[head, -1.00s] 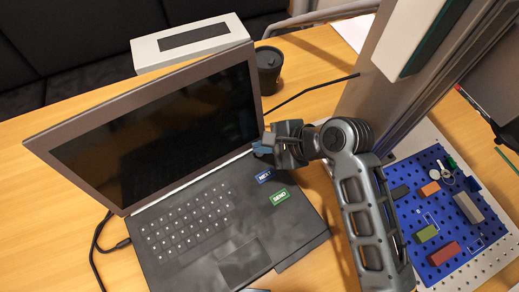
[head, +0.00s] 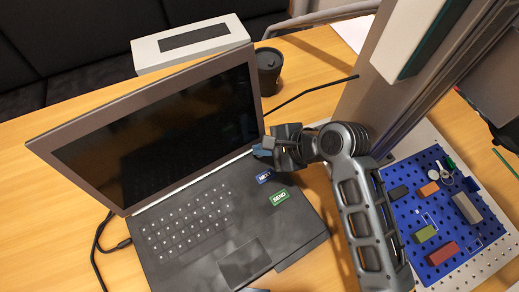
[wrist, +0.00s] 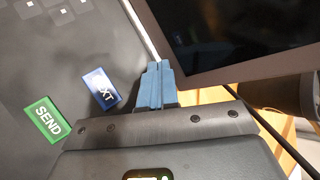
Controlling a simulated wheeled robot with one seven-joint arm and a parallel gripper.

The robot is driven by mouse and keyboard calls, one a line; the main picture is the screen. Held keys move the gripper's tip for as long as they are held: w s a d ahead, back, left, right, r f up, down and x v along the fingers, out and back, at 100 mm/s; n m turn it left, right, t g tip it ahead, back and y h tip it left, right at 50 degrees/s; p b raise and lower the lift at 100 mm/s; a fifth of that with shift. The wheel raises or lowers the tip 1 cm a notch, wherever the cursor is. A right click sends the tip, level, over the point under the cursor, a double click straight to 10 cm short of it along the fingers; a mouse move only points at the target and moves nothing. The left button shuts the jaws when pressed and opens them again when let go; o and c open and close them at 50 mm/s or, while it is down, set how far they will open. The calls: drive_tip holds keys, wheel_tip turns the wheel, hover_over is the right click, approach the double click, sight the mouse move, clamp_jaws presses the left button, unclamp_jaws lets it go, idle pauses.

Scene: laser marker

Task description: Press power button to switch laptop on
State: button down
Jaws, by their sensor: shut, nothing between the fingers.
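The laptop (head: 215,240) stands open on the wooden table, and its screen (head: 165,140) is dark. My gripper (head: 262,150) is over the upper right corner of the keyboard deck, close to the hinge and the screen's lower right corner. Its blue fingers are shut and empty, and they also show in the wrist view (wrist: 155,87). The blue NEXT label (head: 264,176) and the green SEND label (head: 279,197) lie on the deck just below the fingers. I cannot see the power button; the fingers may hide it. I cannot tell whether the fingertips touch the deck.
A dark lidded cup (head: 269,70) stands behind the laptop's right edge, near a white box (head: 190,45). A black cable (head: 310,92) runs right from there. A blue board with several coloured blocks (head: 440,215) lies on the right, beside a grey upright column (head: 385,100).

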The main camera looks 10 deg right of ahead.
drive_tip(key=shift+f, duration=0.15)
idle(0.4)
drive_tip(key=shift+r+p, duration=0.25)
drive_tip(key=shift+p, duration=0.05)
drive_tip(key=shift+r+p, duration=0.4)
drive_tip(key=shift+p, duration=0.35)
wheel_tip(320, 180, up, 3)
drive_tip(key=p, duration=0.3)
drive_tip(key=shift+r+p, duration=0.15)
drive_tip(key=shift+p, duration=0.2)
wheel_tip(320, 180, up, 3)
drive_tip(key=shift+f+p, duration=0.2)
drive_tip(key=shift+p, duration=0.6)
